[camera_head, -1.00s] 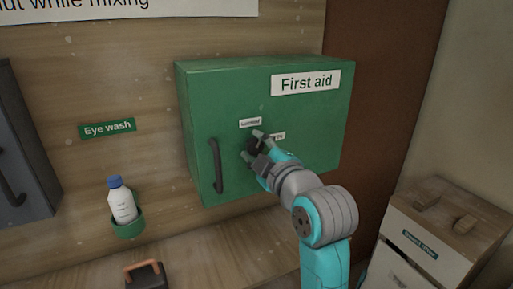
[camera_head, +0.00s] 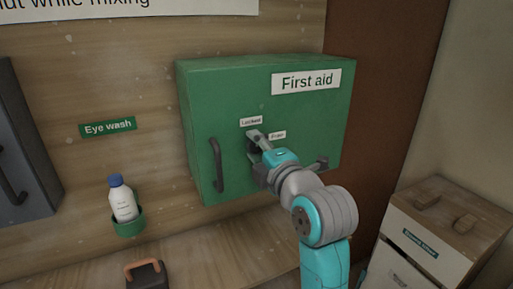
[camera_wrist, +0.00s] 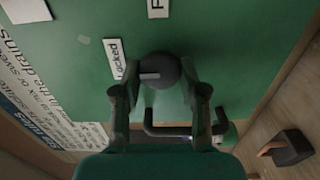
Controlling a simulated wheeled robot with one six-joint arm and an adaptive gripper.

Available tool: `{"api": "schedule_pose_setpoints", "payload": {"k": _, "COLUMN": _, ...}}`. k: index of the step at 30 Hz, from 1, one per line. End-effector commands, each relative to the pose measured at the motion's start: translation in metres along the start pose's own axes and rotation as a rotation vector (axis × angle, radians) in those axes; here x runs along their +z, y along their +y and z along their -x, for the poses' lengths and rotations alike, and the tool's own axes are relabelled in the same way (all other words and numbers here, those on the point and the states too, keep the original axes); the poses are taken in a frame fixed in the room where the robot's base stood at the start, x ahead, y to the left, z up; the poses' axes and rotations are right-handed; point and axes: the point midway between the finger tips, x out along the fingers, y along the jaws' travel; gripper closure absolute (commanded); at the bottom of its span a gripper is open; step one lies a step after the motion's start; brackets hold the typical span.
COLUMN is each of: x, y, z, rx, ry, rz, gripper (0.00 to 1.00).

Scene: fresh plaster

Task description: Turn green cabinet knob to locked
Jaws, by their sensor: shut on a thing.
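The green cabinet (camera_head: 235,95), marked First aid, hangs on the wood wall. My gripper (camera_head: 257,143) is at its front face and shut on the dark round knob (camera_wrist: 168,66), with a finger on either side in the wrist view. My gripper mostly hides the knob in the head view. The knob's pale pointer mark (camera_wrist: 149,75) points left in the wrist view, toward the lower end of the Locked label (camera_wrist: 115,59). The Free label (camera_head: 277,135) is right of my gripper in the head view.
The cabinet's dark bar handle (camera_head: 216,165) is left of the knob. An eye wash bottle (camera_head: 123,203) sits in a green holder (camera_head: 129,227). A dark box with an orange handle (camera_head: 147,275) is below. A wooden-topped cabinet (camera_head: 450,222) stands at right.

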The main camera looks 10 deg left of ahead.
Motion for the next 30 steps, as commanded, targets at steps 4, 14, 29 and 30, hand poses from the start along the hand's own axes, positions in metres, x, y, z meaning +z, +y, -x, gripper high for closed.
{"api": "schedule_pose_setpoints", "payload": {"k": 4, "x": 0.000, "y": -0.001, "z": 0.000, "rx": -0.002, "ry": 0.001, "rz": 0.006, "gripper": 1.00}}
{"api": "schedule_pose_setpoints", "payload": {"k": 14, "x": 0.000, "y": -0.001, "z": 0.000, "rx": -0.002, "ry": 0.001, "rz": 0.005, "gripper": 0.34}}
{"api": "schedule_pose_setpoints", "payload": {"k": 29, "x": 0.001, "y": -0.001, "z": 0.016, "rx": 0.000, "ry": -0.001, "rz": 0.004, "gripper": 0.34}}
{"api": "schedule_pose_setpoints", "payload": {"k": 30, "x": 0.001, "y": -0.001, "z": 0.022, "rx": 0.000, "ry": -0.002, "rz": 0.004, "gripper": 0.34}}
